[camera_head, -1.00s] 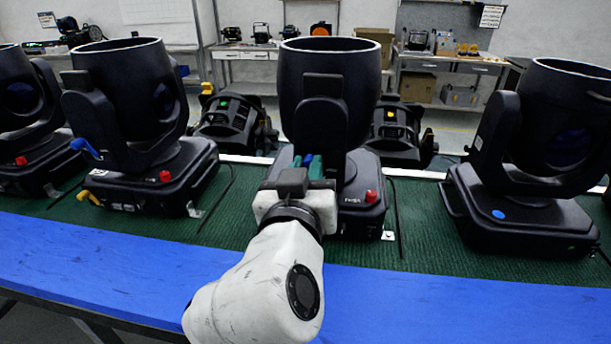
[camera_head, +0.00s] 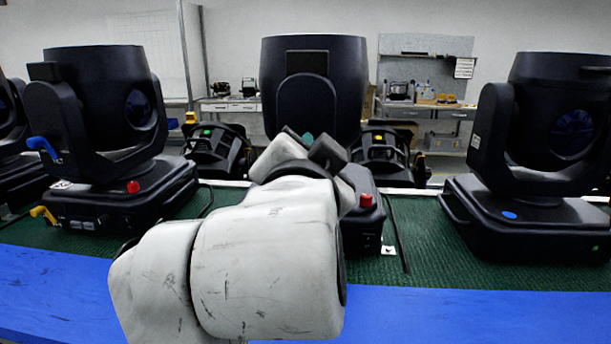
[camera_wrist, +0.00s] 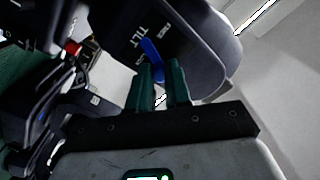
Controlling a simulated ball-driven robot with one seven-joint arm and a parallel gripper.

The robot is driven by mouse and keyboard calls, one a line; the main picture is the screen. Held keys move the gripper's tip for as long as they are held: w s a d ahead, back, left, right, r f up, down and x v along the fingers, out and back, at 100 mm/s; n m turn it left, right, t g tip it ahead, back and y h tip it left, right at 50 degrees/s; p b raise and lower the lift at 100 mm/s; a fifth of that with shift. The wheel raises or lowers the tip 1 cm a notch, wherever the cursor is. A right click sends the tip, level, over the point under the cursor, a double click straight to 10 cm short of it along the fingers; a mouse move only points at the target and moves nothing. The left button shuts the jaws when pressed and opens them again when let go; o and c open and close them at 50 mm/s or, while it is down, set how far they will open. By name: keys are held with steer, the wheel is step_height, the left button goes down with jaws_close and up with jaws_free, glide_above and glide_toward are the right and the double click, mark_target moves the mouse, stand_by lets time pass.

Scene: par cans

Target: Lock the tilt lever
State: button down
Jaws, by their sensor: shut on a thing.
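The middle moving-head light (camera_head: 312,80) stands upright on the bench, its head pointing up. In the wrist view its yoke arm carries a "TILT" label, and the blue tilt lever (camera_wrist: 151,52) sits beside that label. My gripper (camera_wrist: 162,80) has its two green fingers shut on the lever's lower end, between the fingertips. In the head view my gripper (camera_head: 308,138) is in front of the middle light's yoke; only a bit of green finger shows, and my wrist hides the lever there.
A red knob (camera_head: 366,200) is on the middle light's base, right of my arm. Similar lights stand to the left (camera_head: 105,110) and right (camera_head: 545,150). The left one has a blue lever (camera_head: 43,148) and a yellow lever (camera_head: 43,215). The bench has a blue front edge (camera_head: 450,315).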

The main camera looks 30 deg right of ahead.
steer(key=shift+s+d+f+m+b, duration=0.1)
steer(key=shift+f+m+b, duration=0.1)
steer(key=shift+m+b, duration=0.4)
steer(key=shift+m, duration=0.3)
steer(key=c, duration=1.1)
jaws_free()
steer(key=shift+o, duration=0.2)
steer(key=shift+r, duration=0.1)
steer(key=v, duration=1)
steer(key=shift+s, duration=0.35)
